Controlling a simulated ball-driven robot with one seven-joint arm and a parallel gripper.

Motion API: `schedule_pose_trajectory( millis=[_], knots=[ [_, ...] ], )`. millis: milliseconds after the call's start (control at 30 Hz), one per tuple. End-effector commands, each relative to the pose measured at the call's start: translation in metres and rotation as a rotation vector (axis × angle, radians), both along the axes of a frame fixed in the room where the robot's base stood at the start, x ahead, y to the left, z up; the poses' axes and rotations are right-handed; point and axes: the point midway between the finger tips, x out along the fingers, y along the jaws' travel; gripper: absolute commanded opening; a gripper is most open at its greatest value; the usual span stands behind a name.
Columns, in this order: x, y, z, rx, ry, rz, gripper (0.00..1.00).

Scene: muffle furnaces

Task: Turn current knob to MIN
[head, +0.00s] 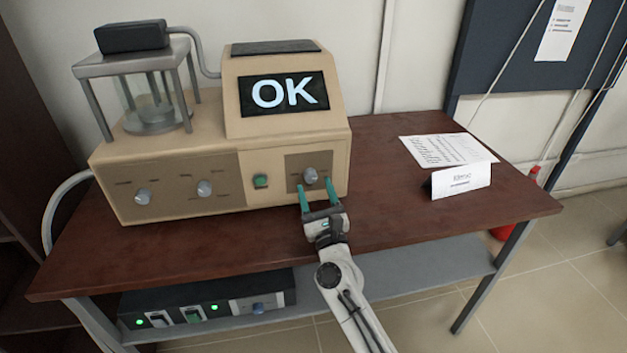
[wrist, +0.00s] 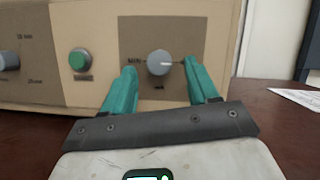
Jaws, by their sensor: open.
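A grey round knob (head: 310,175) sits on the brown panel at the right of the beige device. In the wrist view the knob (wrist: 160,63) lies between my fingertips, and a pale mark shows at its right side. The fingers (wrist: 160,70) appear apart from the knob in the wrist view. The display (head: 284,93) above reads "OK".
A green button (head: 261,181) and two more grey knobs (head: 142,196) (head: 204,188) are left of the panel. A glass vessel (head: 150,112) stands on the device. A black unit (head: 207,300) is on the lower shelf.

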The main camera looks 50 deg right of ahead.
Motion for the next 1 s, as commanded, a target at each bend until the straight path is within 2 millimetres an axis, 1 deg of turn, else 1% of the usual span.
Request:
schedule_pose_trajectory(
  millis=[33, 100, 200, 533, 567, 1000],
  knots=[
    [0.006, -0.003, 0.004, -0.001, -0.001, 0.000, 0.59],
    [0.012, -0.006, 0.006, -0.001, 0.000, 0.001, 0.59],
    [0.017, -0.009, 0.008, -0.001, 0.001, 0.001, 0.59],
    [0.019, -0.010, 0.008, -0.001, 0.001, 0.001, 0.59],
    [0.019, -0.010, 0.008, -0.001, 0.001, 0.001, 0.57],
    [0.019, -0.010, 0.008, -0.001, 0.001, 0.001, 0.15]
  ],
)
